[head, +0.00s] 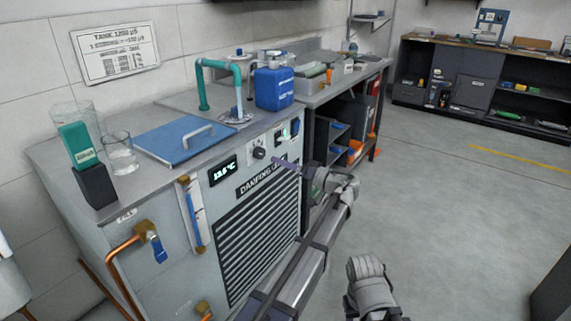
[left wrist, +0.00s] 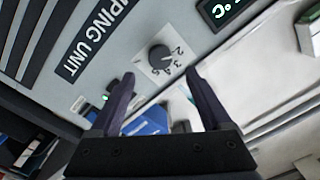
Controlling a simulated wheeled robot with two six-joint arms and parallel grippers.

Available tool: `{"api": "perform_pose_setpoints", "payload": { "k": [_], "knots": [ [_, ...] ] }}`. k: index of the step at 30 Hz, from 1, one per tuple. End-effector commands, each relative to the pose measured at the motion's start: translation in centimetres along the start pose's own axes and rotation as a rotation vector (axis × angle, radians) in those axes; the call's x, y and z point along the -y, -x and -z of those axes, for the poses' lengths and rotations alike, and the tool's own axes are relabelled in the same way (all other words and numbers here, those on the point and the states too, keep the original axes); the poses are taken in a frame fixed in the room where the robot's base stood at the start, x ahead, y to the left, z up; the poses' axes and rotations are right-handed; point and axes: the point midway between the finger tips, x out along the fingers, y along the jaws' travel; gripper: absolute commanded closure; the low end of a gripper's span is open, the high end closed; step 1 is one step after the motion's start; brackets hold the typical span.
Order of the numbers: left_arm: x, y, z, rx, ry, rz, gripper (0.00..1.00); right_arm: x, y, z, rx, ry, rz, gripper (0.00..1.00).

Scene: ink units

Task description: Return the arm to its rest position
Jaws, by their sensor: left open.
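My left arm (head: 305,265) reaches up along the front of the grey damping unit (head: 130,275). My left gripper (head: 287,162) is beside the upper right of its front panel. In the left wrist view the two dark fingers of the gripper (left wrist: 160,78) are spread apart with nothing held between them. A numbered dial knob (left wrist: 160,56) shows just beyond the fingertips, and the knob also shows in the head view (head: 259,153). The fingers appear apart from the panel.
On the unit's top are a blue lid (head: 165,143) with a handle, a glass beaker (head: 119,155), a green-capped probe in a dark stand (head: 97,185), a teal pipe (head: 204,90) and a blue canister (head: 273,88). A workbench (head: 335,90) adjoins. The floor (head: 450,210) at right is clear.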

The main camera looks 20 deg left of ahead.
Motion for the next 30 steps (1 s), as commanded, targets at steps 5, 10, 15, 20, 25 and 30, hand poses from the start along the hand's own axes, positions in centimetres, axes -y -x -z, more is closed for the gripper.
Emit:
{"api": "perform_pose_setpoints", "payload": {
  "k": [5,10,15,20,25,30],
  "knots": [
    [0.0,0.0,0.0,0.0,0.0,0.0,0.18,0.0,0.0,0.0,0.0,0.0,0.0,0.5],
    [0.7,-0.7,-3.0,0.079,-0.04,-0.042,0.18,0.0,0.0,0.0,0.0,0.0,0.0,0.5],
    [2.0,-1.1,-12.8,0.34,-0.176,-0.235,0.18,0.0,0.0,0.0,0.0,0.0,0.0,0.5],
    [3.1,1.7,-22.1,0.588,-0.304,-0.518,0.18,0.0,0.0,0.0,0.0,0.0,0.0,0.5],
    [4.0,6.1,-28.1,0.747,-0.377,-0.808,0.18,0.0,0.0,0.0,0.0,0.0,0.0,0.5],
    [5.0,9.9,-31.0,0.822,-0.402,-1.024,0.18,0.0,0.0,0.0,0.0,0.0,0.0,0.5]
  ]
}}
